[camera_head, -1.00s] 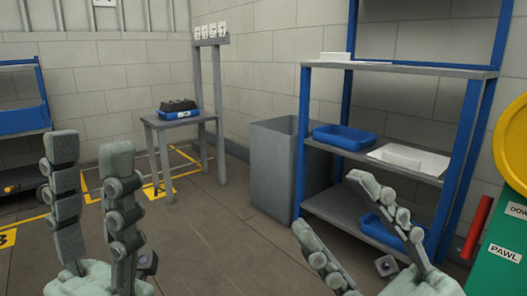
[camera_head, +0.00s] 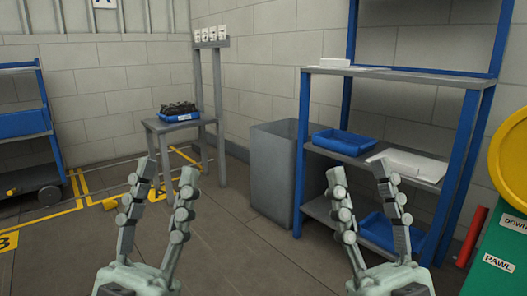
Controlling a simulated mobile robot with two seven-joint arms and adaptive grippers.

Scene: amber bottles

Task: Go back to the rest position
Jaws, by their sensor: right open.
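My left gripper (camera_head: 160,183) is at the lower left of the head view, fingers pointing up. Its two fingers stand apart with nothing between them. My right gripper (camera_head: 360,178) is at the lower right, also pointing up, with its fingers spread and empty. Both grippers appear in front of the floor and shelf, touching nothing that I can see. No amber bottles can be made out in this view.
A small table (camera_head: 171,127) holds a blue tray (camera_head: 182,116) with dark items. A tall grey bin (camera_head: 272,180) stands beside a blue-framed shelf (camera_head: 401,71) with blue trays (camera_head: 343,142). A green machine with a yellow wheel (camera_head: 512,160) is at right. Floor is open between.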

